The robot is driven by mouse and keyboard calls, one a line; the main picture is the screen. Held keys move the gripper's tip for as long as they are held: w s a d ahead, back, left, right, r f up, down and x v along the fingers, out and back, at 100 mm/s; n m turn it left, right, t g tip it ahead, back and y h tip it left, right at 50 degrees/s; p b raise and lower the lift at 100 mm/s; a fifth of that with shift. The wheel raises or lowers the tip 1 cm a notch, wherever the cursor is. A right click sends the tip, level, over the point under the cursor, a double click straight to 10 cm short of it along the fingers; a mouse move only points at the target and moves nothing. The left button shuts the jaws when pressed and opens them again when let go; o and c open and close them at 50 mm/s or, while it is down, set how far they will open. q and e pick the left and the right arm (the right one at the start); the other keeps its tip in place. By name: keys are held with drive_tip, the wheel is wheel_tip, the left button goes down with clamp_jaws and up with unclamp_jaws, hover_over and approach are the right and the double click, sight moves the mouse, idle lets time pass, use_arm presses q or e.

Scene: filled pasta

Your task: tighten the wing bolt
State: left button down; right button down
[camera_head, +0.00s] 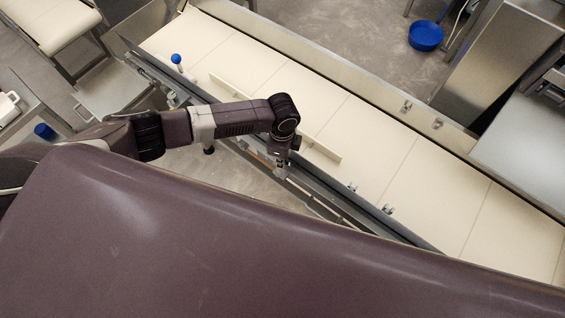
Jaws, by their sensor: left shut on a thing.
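My left arm reaches in from the left, and my left gripper (281,165) points down at the near side rail of the conveyor (405,185). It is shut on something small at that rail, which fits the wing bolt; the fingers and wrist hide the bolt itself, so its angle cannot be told. A thin cream guide strip (322,149) stands on the belt beside my wrist, and my forearm covers its middle. My right gripper is not in view.
Small metal fittings sit on the near rail (388,209) and the far rail (438,124). A blue-knobbed lever (176,59) stands at the conveyor's upper left. A blue bowl (425,36) is on the floor beyond. A steel table (525,150) is at the right. The belt's lower right is clear.

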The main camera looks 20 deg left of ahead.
use_arm(q)
drive_tip(key=m, duration=0.4)
drive_tip(key=c, duration=1.7)
unclamp_jaws()
drive_tip(key=shift+c, duration=0.2)
drive_tip(key=shift+w+r, duration=0.1)
drive_tip(key=shift+w, duration=0.05)
drive_tip(key=shift+r+p, duration=0.35)
drive_tip(key=shift+r, duration=0.2)
wheel_tip(320, 180, up, 6)
drive_tip(key=p, duration=0.6)
drive_tip(key=shift+f, duration=0.1)
